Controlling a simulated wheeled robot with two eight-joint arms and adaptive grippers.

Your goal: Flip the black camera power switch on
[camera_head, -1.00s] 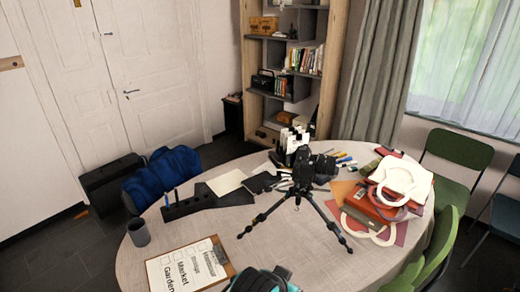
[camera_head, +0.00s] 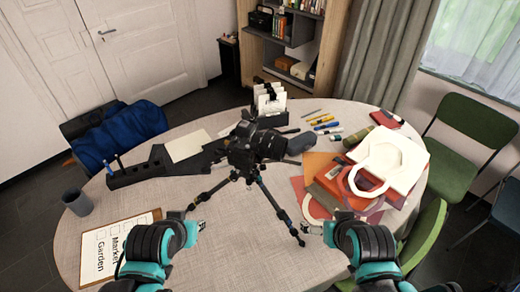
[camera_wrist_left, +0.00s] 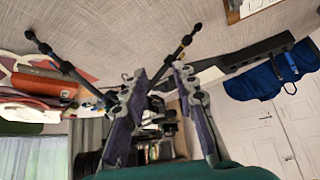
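The black camera (camera_head: 243,146) sits on a black tripod (camera_head: 262,190) near the middle of the round table, its lens pointing right. The power switch is too small to make out. My left gripper (camera_head: 190,213) is at the table's near side, left of the tripod's legs and apart from the camera. In the left wrist view, my left gripper (camera_wrist_left: 159,72) has its fingers spread with nothing held between them; tripod legs show beyond. My right gripper (camera_head: 314,230) is near the right tripod leg, apart from the camera; its opening is too small to judge.
A clipboard (camera_head: 100,262) and grey cup (camera_head: 78,202) are at left, with a black pen holder (camera_head: 139,172) behind. Pens (camera_head: 325,124), a white bag (camera_head: 392,152) and a red book (camera_head: 335,183) crowd the right. Bare tabletop (camera_head: 240,240) lies in front.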

